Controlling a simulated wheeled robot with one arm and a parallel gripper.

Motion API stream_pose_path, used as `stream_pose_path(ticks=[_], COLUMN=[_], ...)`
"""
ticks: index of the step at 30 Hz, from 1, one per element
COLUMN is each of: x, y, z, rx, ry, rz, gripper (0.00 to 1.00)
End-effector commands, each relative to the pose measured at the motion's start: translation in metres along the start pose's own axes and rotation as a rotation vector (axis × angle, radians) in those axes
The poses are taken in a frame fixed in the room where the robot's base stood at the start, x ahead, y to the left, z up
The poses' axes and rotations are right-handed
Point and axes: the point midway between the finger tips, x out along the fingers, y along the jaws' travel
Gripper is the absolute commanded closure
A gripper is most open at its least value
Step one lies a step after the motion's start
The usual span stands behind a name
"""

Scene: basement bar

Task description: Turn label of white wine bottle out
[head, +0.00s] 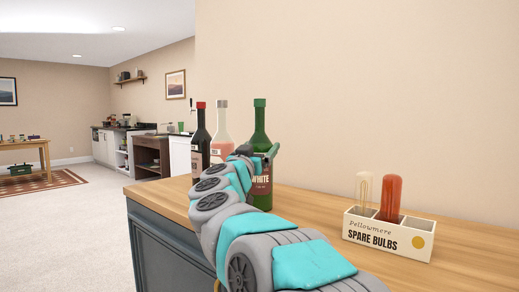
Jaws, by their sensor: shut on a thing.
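The white wine bottle (260,128) is green and stands upright on the wooden counter in the head view. Its dark label (262,185) with the word "WHITE" faces toward me, partly covered on the left by my arm. My gripper (262,151) is at the bottle's shoulder and is shut on it. The fingers are small in the view and partly hidden by my own wrist.
A dark red-capped bottle (201,132) and a pink bottle (221,122) stand just left of the white wine bottle. A "SPARE BULBS" box (390,236) with a clear bulb (363,188) and a red bulb (390,198) sits at right. The counter (325,205) between is clear.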

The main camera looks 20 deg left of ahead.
Motion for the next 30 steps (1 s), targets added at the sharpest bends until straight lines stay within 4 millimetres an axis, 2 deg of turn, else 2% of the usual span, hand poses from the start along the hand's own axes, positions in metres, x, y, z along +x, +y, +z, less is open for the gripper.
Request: stream_pose_path(ticks=[5,18,27,28,30], x=[0.0004,0.0001,-0.0002,-0.0002,-0.0001], y=[-0.0013,-0.0014,0.0007,0.0008,0.0006], z=[0.0002,0.0009,-0.0006,-0.0007,-0.0005], rx=[-0.006,-0.064,-0.068,-0.068,-0.068], ry=[-0.001,0.001,0.0,0.0,0.0], rz=[0.019,0.251,0.269,0.269,0.268], gripper=[0.61,0.61,0.61,0.05,0.0])
